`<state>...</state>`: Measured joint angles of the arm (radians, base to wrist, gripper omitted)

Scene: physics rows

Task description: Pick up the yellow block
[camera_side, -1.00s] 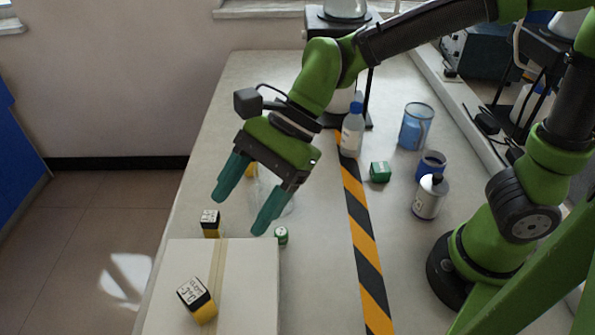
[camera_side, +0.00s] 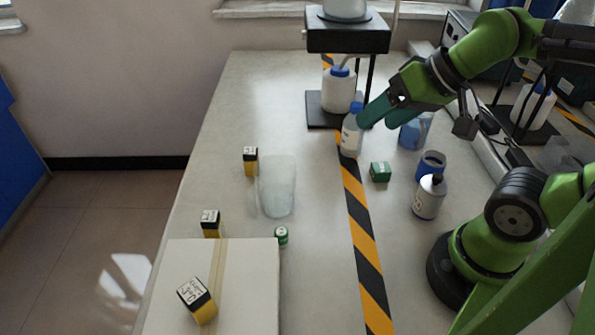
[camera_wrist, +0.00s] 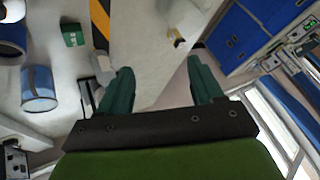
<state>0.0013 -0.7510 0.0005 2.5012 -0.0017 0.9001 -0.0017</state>
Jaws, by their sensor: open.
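Three yellow blocks with black upper parts and white labelled tops show in the side view. One (camera_side: 250,161) stands at the back left beside a clear glass beaker. Another (camera_side: 211,224) is just behind the cream box. The third (camera_side: 203,304) is tilted-looking on top of that box. My gripper (camera_side: 384,118) is open, far to the right of the blocks, by the blue-capped bottle; I cannot tell whether they touch. In the wrist view its teal fingers (camera_wrist: 160,88) are apart with nothing held. A small pale-yellow item (camera_wrist: 177,37) ahead there is unclear.
The blue-capped bottle (camera_side: 351,135), green block (camera_side: 380,172), blue jar (camera_side: 431,163) and white bottle (camera_side: 429,198) stand near my arm. The clear beaker (camera_side: 277,188), small green cylinder (camera_side: 281,236) and cream box (camera_side: 252,290) are left of the striped tape (camera_side: 361,235).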

